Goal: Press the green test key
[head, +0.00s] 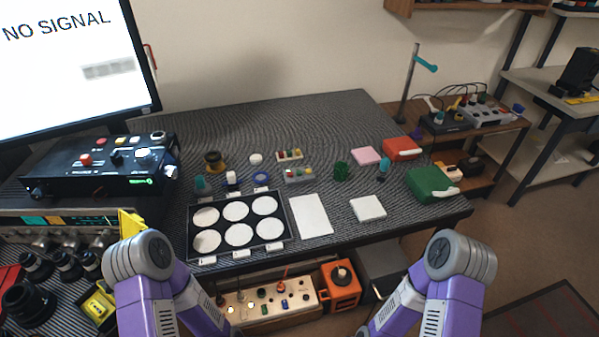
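A black test box (100,170) stands on the left bench below the monitor. It has a red knob, a white knob and a small glowing green patch (140,182) on its front; I cannot tell whether that patch is a key or a display. A small grey block (299,175) with red, green and yellow buttons lies on the dark mat, and a pale strip (289,155) with coloured pieces lies behind it. Which of these bears the green test key is too small to tell. Both my purple arms come in at the bottom edge, with their grippers outside the picture.
The monitor (70,65) reads "NO SIGNAL". A black tray (238,250) with round white wells sits at the table's front edge, beside white pads (311,215). A green case (430,184) and red case (401,149) stand at right. Black lenses (28,303) crowd the left bench.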

